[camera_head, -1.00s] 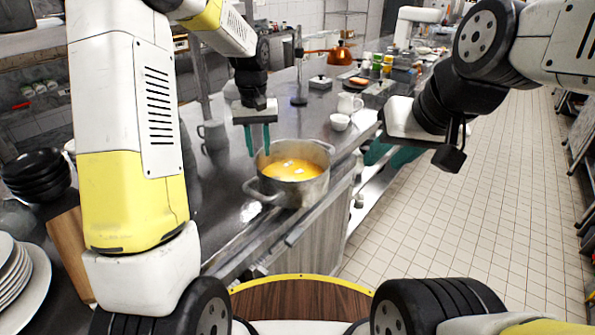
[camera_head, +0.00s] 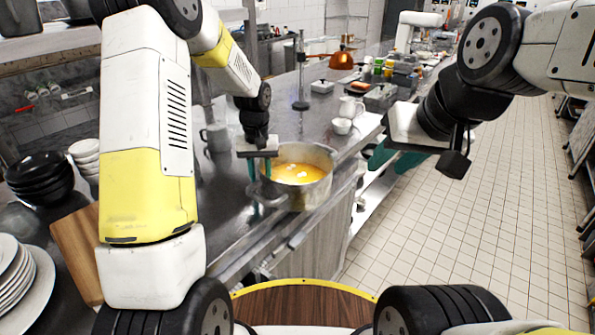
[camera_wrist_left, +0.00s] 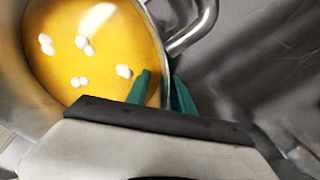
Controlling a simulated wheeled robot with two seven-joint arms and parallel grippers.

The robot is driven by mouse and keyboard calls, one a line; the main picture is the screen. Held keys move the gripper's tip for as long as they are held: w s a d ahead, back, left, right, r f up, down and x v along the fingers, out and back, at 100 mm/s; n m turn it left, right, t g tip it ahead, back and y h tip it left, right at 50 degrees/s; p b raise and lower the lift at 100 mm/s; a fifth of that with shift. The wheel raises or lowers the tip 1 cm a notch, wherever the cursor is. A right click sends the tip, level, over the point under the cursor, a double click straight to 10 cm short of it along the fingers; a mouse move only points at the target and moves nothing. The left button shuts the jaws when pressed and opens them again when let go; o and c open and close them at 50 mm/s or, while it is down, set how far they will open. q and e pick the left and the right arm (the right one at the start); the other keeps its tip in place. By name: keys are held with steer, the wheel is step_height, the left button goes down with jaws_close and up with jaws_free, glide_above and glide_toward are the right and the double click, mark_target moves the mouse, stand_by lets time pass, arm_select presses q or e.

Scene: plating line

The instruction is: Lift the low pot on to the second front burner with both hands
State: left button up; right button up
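The low pot (camera_head: 308,196) is a grey metal pot of orange soup with white bits, standing at the counter's front edge. One loop handle (camera_head: 266,196) faces front left. My left gripper (camera_head: 261,172) is open at the pot's left rim. In the left wrist view its fingers (camera_wrist_left: 162,92) stand on either side of the rim, one over the soup and one outside, beside a handle (camera_wrist_left: 196,32). Contact cannot be told. My right gripper (camera_head: 394,160) appears open and empty, right of the pot and apart from it, partly hidden by its own wrist. I cannot make out the second front burner.
A white cup (camera_head: 341,126) and a white jug (camera_head: 351,107) stand behind the pot. A grey mug (camera_head: 215,137) stands to its left. Black bowls (camera_head: 40,178), plates (camera_head: 14,280) and a wooden board (camera_head: 80,245) lie at the left. The tiled floor (camera_head: 470,240) is clear at the right.

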arm_select(q)
jaws_close()
steer(key=shift+w+r, duration=0.1)
stand_by(1.2)
